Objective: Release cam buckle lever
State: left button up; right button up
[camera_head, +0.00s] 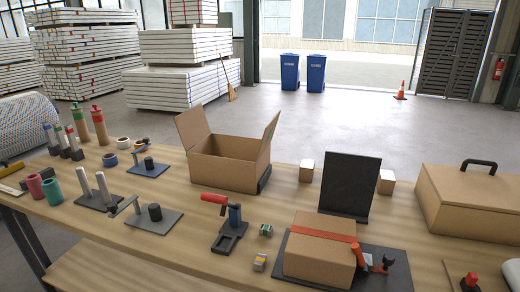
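A cardboard box (315,264) sits on a dark grey base plate (398,285) at the front right of the table. An orange strap (322,231) runs across the top of the box. At its right end is the cam buckle (382,263), with orange-red and dark parts, low beside the box's right side. The lever's exact position is too small to tell. Neither of my grippers shows in this view.
A red-handled clamp (229,222) stands left of the strapped box. Small blocks (260,262) lie between them. Behind are an upright black panel (348,185) and an open carton (228,160). A lidded case (462,205) stands right. Bare wooden table (170,240) shows front left.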

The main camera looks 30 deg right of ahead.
aim_at(363, 268)
jog(key=k+l+z, duration=0.1)
jog(key=z, duration=1.55)
jog(key=j, duration=0.2)
jog(key=i, duration=0.05)
